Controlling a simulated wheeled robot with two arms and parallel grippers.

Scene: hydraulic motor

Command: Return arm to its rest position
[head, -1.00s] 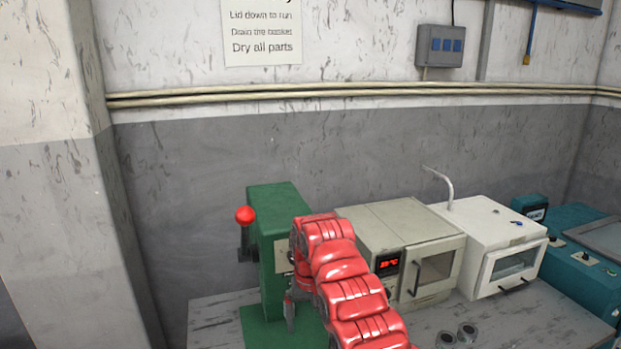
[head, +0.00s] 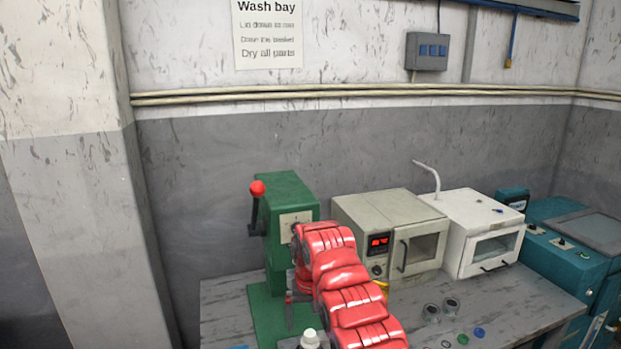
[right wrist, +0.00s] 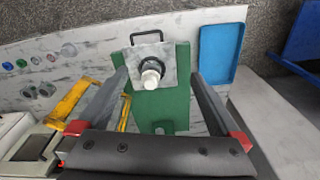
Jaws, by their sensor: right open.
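My right arm (head: 345,285) is red and reaches from the bottom of the head view toward the green press (head: 290,200). My right gripper (head: 292,300) is partly hidden behind the arm there. In the right wrist view the two grey fingers of my right gripper (right wrist: 158,82) are spread wide, with nothing held between them. Below and beyond them are the green press base (right wrist: 160,105) and a grey plate with a dark ring and a white round-topped piece (right wrist: 151,78). That white piece appears apart from both fingers. My left gripper is not in view.
A beige oven (head: 375,215), a white cabinet (head: 470,215) and a teal machine (head: 560,240) stand right of the press. Several small rings and discs lie on the grey bench (head: 520,315). A blue tray (right wrist: 222,52) and a yellow frame (right wrist: 75,100) flank the press base.

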